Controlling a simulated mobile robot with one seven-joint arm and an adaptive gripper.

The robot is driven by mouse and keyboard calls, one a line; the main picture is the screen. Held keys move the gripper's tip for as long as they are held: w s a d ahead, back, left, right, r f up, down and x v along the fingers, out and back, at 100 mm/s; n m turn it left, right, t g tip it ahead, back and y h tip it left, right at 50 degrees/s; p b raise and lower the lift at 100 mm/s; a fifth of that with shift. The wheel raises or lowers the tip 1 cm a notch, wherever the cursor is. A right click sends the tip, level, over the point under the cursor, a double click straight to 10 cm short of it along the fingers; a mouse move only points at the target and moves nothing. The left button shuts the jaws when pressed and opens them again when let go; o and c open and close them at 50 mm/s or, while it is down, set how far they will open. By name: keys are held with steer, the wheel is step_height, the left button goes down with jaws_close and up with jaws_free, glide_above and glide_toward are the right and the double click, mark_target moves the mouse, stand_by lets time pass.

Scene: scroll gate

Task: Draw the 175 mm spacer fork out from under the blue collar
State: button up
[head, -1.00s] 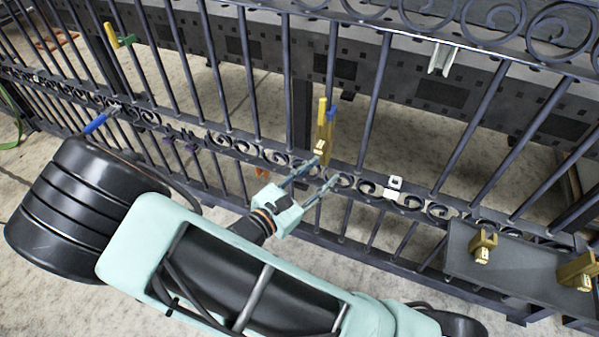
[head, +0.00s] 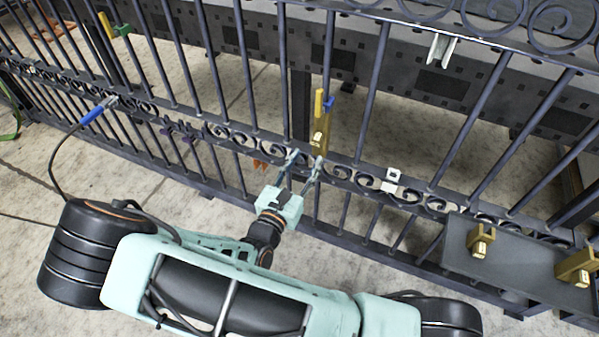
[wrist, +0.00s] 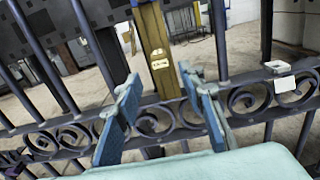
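A gold spacer fork (head: 319,136) stands upright on a bar of the dark gate, with a small pale label near its lower end. The blue collar (head: 328,103) sits on the bar beside the fork's upper part. In the wrist view the fork (wrist: 153,45) shows ahead with its label; I cannot make out the collar there. My gripper (head: 305,160) is open, its two fingers spread just below the fork at the scroll band. In the wrist view the fingertips (wrist: 160,85) stand either side of the fork's lower part, with nothing visibly held.
A grey tray (head: 455,262) at the right carries gold forks (head: 481,240) (head: 577,267). Another gold fork (head: 106,25) with a green collar (head: 121,30) is at the upper left. A white bracket (head: 392,180) sits on the scroll band right of my gripper. Gate bars stand close around.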

mark_target(315, 144)
steer(key=shift+x, duration=4.2)
jaws_close()
steer(key=shift+p+v, duration=0.85)
steer(key=shift+v, duration=1.65)
steer(key=p+v, duration=0.1)
steer(key=v, duration=0.9)
steer(key=shift+p, duration=0.4)
steer(key=shift+d+r, duration=0.1)
steer(key=shift+r, duration=0.05)
